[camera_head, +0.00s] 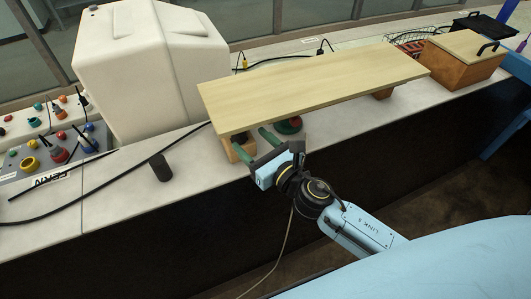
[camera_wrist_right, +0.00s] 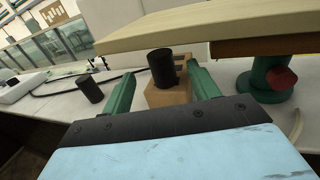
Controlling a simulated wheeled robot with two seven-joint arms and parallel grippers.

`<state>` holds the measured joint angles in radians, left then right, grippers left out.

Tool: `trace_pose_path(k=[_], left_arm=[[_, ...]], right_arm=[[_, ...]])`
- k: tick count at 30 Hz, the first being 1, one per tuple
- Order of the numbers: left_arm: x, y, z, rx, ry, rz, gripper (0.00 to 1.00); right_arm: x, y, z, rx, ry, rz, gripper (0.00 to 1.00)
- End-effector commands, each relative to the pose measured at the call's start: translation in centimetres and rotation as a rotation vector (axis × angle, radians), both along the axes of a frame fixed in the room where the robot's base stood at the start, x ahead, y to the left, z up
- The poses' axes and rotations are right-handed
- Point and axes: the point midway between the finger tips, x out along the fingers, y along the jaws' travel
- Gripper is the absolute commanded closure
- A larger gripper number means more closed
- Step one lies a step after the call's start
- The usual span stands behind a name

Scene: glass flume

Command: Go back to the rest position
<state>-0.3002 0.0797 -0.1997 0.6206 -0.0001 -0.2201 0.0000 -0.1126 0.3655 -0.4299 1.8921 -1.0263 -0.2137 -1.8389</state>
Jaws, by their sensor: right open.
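My right gripper (camera_head: 254,143) is open at the front edge of the bench, by the left end of a raised wooden board (camera_head: 310,84). Its two green fingers also show in the right wrist view (camera_wrist_right: 162,80). Beyond and between them, in that view, a black cylinder (camera_wrist_right: 163,68) stands on a wooden block (camera_wrist_right: 172,96) under the board. The jaws look empty; I cannot tell whether a finger touches the block. My left gripper is not in view.
A second dark cylinder (camera_head: 160,167) stands on the bench to the left. A green valve with a red knob (camera_wrist_right: 279,77) is under the board. A white tank (camera_head: 148,75), control boxes (camera_head: 50,150) and cables lie left. A lidded wooden box (camera_head: 462,65) stands right.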

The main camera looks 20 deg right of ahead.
Motion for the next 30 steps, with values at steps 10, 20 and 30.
trace_pose_path(k=[10, 20, 30], left_arm=[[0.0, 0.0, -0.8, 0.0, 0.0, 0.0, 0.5], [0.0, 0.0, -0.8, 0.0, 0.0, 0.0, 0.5], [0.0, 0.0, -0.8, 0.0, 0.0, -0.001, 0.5]], right_arm=[[-4.2, -1.4, 0.0, -0.002, -0.001, -0.002, 0.4], [-4.5, -1.8, 0.1, 0.05, 0.018, -0.026, 0.4], [-7.8, -8.9, -2.6, 1.142, 0.384, -0.583, 0.4]])
